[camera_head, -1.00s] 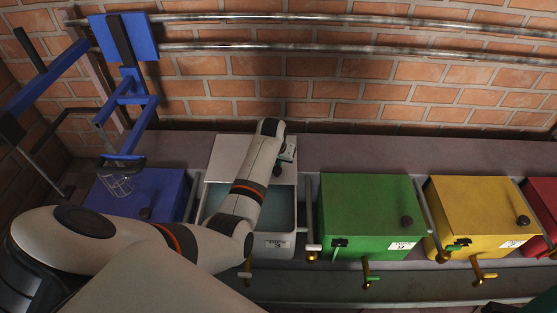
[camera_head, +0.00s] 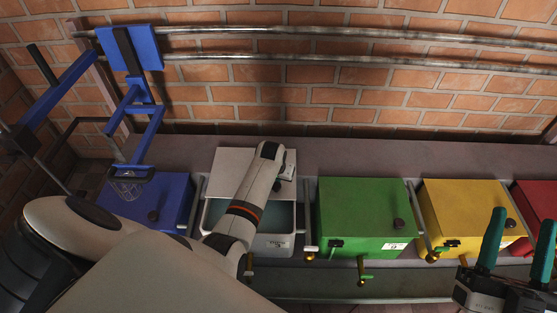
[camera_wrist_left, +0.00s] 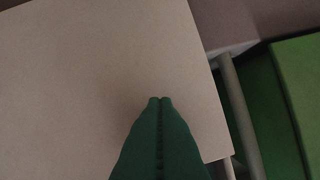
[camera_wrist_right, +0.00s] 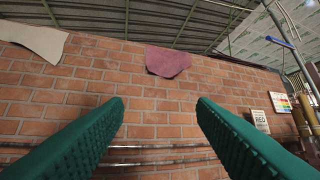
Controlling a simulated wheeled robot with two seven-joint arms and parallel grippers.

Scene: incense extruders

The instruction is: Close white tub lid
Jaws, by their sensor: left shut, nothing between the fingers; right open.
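The white tub (camera_head: 273,246) stands between the blue and green boxes with its top open, showing a grey-blue inside. Its white lid (camera_head: 228,163) is raised at the back of the tub; part of it is hidden by my left arm. In the left wrist view, the lid's broad flat face (camera_wrist_left: 90,80) fills most of the picture. My left gripper (camera_wrist_left: 160,100) is shut and empty in front of that face, near its right edge; I cannot tell whether it touches. My right gripper (camera_head: 522,220) is open and empty at the lower right, and its spread fingers show in the right wrist view (camera_wrist_right: 160,100).
A blue box (camera_head: 150,200) is left of the tub; green (camera_head: 350,205), yellow (camera_head: 460,205) and red (camera_head: 540,205) boxes stand to the right, with cranks in front. A blue frame (camera_head: 135,100) rises at the left. Pipes (camera_head: 340,58) run along the brick wall.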

